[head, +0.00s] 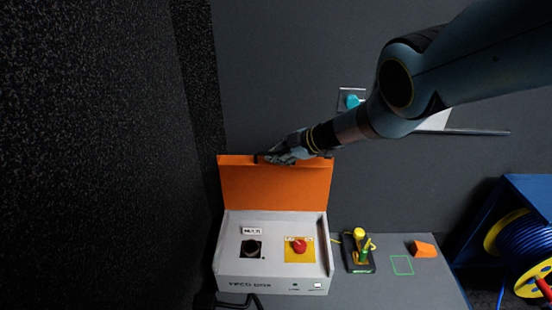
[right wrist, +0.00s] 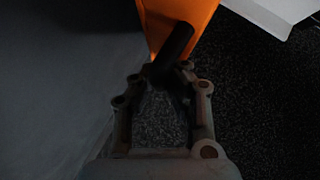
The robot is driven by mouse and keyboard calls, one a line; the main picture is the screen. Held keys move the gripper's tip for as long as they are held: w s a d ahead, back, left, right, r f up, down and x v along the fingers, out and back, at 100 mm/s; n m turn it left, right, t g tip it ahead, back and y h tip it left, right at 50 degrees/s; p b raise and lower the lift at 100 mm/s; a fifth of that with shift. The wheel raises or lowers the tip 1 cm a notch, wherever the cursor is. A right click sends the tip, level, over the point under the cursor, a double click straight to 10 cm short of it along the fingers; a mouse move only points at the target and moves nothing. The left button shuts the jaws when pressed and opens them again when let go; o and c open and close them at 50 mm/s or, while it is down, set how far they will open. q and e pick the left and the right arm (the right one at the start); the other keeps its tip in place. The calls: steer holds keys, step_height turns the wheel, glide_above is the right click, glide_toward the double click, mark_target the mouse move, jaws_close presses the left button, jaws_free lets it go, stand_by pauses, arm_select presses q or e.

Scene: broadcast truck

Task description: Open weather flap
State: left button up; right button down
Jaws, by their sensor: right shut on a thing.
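The orange weather flap (head: 275,188) stands raised, roughly upright, along the back edge of a white box (head: 270,284) in the head view. The box's top panel is uncovered, with a red knob on a yellow plate and a black round fitting in view. My right gripper (head: 262,158) is at the flap's top edge, left of its middle, shut on a dark handle. In the right wrist view the dark handle (right wrist: 174,52) lies between the fingertips, with the orange flap (right wrist: 170,18) behind it. My left gripper is not in view.
Right of the box, a yellow-and-green tool (head: 360,246) stands on a dark base, beside a green outlined square (head: 402,265) and an orange block (head: 424,249). A blue cable reel (head: 525,250) is at far right. A teal knob (head: 352,101) is on the wall.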

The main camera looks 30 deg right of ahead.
steer(key=shift+w+r, duration=0.15)
steer(key=shift+r, duration=0.1)
steer(key=c, duration=1.4)
jaws_free()
steer(key=shift+f, duration=0.15)
steer(key=shift+s, duration=0.2)
